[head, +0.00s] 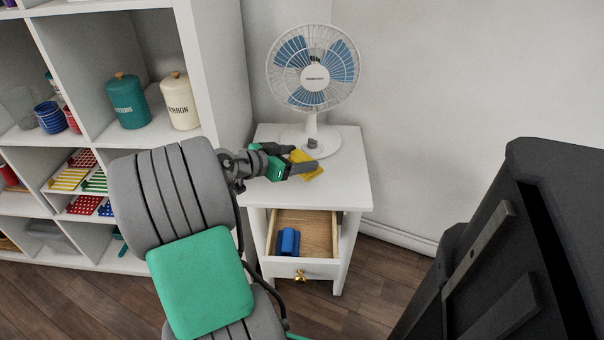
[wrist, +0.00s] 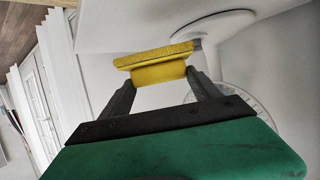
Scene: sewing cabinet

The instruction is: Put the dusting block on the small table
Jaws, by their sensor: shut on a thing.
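A yellow block, which looks like the dusting block (head: 309,170), is at my gripper (head: 303,162) over the small white table (head: 345,183). In the wrist view the yellow block (wrist: 158,68) sits between the two dark fingers of my gripper (wrist: 160,85), which are shut on it. The block is at or just above the tabletop, in front of the fan's base; I cannot tell whether it touches the table. Part of it is hidden behind the fingers in the head view.
A white fan (head: 314,80) stands at the back of the table. The table's drawer (head: 318,268) is open, with a blue object (head: 288,242) inside. A white shelf unit (head: 215,70) stands at the left. The table's front right top is clear.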

